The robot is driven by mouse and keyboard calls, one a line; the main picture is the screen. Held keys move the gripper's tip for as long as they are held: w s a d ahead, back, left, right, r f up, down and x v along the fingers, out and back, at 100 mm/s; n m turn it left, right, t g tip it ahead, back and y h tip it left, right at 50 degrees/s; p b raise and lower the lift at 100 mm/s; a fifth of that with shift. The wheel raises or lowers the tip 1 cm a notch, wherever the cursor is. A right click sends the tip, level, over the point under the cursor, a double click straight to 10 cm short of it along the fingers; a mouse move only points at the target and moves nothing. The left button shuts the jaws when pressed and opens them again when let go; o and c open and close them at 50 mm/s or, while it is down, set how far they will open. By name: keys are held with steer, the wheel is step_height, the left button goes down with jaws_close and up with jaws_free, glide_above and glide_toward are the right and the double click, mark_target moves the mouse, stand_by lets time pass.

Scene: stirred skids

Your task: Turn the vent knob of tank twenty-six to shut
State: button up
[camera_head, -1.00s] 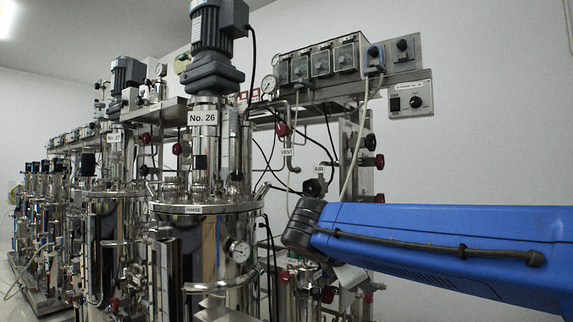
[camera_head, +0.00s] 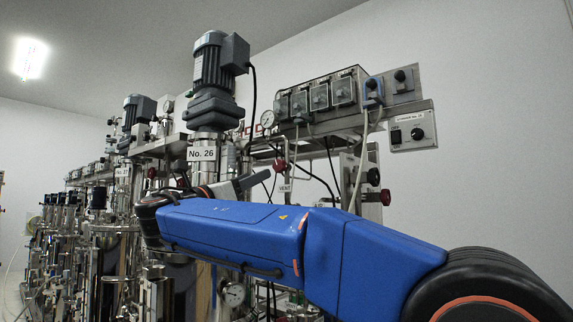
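Tank twenty-six (camera_head: 203,138) carries a "No. 26" label under its grey motor. The red vent knob (camera_head: 280,165) is right of the tank, just above the "VENT" label (camera_head: 285,188). Which way the knob is turned is too small to tell. My blue arm reaches in from the lower right across the tank's front. A grey, bar-like end part, seemingly my gripper (camera_head: 260,179), shows above the arm, just left of and below the knob in the picture. Touch cannot be made out, and its fingers cannot be told apart. The tank's lid and "RINSE" label are hidden behind my arm.
A control box with a dial (camera_head: 416,133) hangs on the upper right. More tanks (camera_head: 122,170) stand in a row at left. The right wall side is open.

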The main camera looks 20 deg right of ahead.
mark_target(280, 166)
steer(key=x, duration=1.6)
steer(key=shift+w+d, duration=0.1)
steer(key=shift+d, duration=0.25)
steer(key=c, duration=1)
steer(key=shift+g, duration=0.3)
steer(key=shift+c, duration=0.2)
steer(key=shift+m, duration=0.5)
steer(key=m+g+h, duration=0.1)
steer(key=m, duration=0.3)
steer(key=shift+f+g, duration=0.1)
steer(key=shift+g, duration=0.3)
steer(key=m+g, duration=0.2)
steer(key=m, duration=0.1)
steer(key=m+h, duration=0.1)
steer(key=m, duration=0.1)
steer(key=shift+s+d+f+g, duration=0.1)
steer(key=shift+s+d+g, duration=0.1)
steer(key=shift+s+g, duration=0.2)
steer(key=m+g, duration=0.1)
steer(key=m, duration=0.1)
steer(key=m+g, duration=0.1)
steer(key=m, duration=0.2)
steer(key=m+g, duration=0.1)
steer(key=m, duration=0.2)
steer(key=shift+s+d+f+y, duration=0.2)
steer(key=shift+f+y, duration=0.1)
steer(key=shift+m+g, duration=0.3)
